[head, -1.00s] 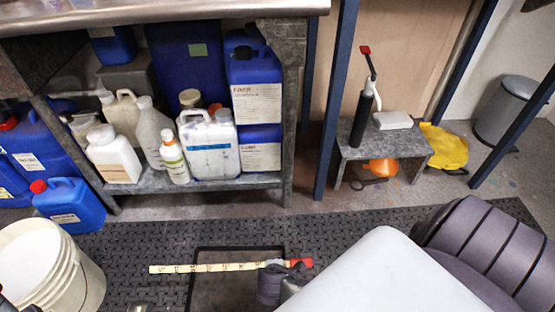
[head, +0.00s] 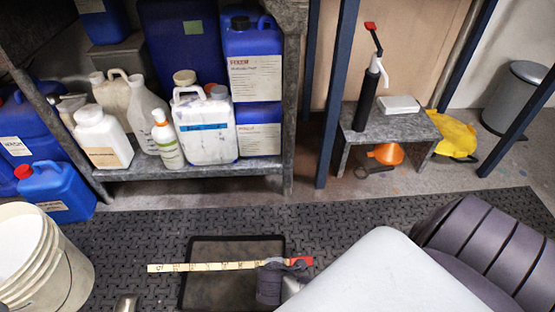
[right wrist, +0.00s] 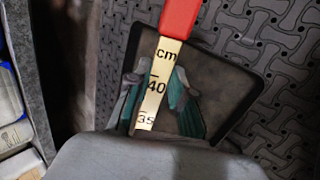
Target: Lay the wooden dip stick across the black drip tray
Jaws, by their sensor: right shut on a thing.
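The wooden dip stick (head: 215,267) is a flat cream scale with dark marks and a red end. In the head view it spans the black drip tray (head: 192,238) from left to right, both ends beyond the side rims. Whether it touches the rims I cannot tell. My right gripper (head: 271,281) is shut on the stick near the red end, above the tray's right part. In the right wrist view, teal finger pads of the gripper (right wrist: 158,96) flank the stick (right wrist: 156,88), with the tray (right wrist: 240,112) behind.
A white bucket (head: 75,265) stands left of the tray on the black rubber mat (head: 390,215). Behind is a shelf (head: 200,183) with several bottles and canisters. A small grey stool (head: 400,140) with a black pump stands at back right. The mat between is clear.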

